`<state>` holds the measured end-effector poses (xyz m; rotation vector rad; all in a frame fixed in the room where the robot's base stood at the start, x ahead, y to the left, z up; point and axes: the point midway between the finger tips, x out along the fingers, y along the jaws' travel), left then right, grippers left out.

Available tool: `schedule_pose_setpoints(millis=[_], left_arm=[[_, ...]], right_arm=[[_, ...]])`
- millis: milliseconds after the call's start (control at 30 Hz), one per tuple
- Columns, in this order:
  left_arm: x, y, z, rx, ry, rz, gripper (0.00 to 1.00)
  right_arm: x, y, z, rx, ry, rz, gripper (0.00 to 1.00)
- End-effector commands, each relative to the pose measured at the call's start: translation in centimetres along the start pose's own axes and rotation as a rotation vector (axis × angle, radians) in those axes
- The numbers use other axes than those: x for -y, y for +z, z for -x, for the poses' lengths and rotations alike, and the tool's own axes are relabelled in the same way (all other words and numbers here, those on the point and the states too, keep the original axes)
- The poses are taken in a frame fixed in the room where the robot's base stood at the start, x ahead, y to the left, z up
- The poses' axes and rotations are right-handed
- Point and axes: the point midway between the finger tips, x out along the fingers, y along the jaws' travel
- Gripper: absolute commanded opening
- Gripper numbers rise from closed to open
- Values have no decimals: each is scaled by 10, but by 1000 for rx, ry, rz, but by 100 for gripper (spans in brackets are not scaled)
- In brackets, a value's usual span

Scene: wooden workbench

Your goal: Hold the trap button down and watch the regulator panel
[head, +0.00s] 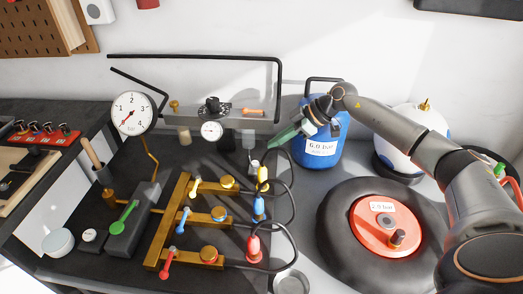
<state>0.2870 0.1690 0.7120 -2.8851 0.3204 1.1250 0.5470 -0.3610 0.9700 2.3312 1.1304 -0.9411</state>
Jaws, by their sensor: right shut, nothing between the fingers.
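The regulator panel (181,97) hangs at the back of the bench, with a black knob (212,106) and a small round gauge (211,131). A pale, bowl-like cylinder (249,140) hangs under its right side and looks like the trap. I cannot make out a button on it clearly. My right gripper (270,146) comes in from the right with its greenish fingers shut and empty. The fingertips are just right of the cylinder's lower end; I cannot tell whether they touch anything. My left gripper is not in view.
A large dial gauge (132,113) stands left of the panel. A brass manifold (173,218) with coloured levers and black hoses fills the middle front. A blue tank (323,150) stands behind my right arm; a black tyre-like ring (341,235) with a red hub lies at right.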

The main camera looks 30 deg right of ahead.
Motion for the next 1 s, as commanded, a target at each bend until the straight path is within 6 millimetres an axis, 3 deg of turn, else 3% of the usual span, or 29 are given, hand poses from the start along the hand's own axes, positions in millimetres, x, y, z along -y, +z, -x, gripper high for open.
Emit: schedule_pose_setpoints(millis=[100,300,1000], left_arm=[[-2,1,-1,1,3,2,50],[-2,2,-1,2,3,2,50],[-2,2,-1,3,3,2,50]], right_arm=[[0,0,21,0,1,1,0],[0,-1,38,-2,-1,1,0],[0,-1,40,-3,0,1,0]])
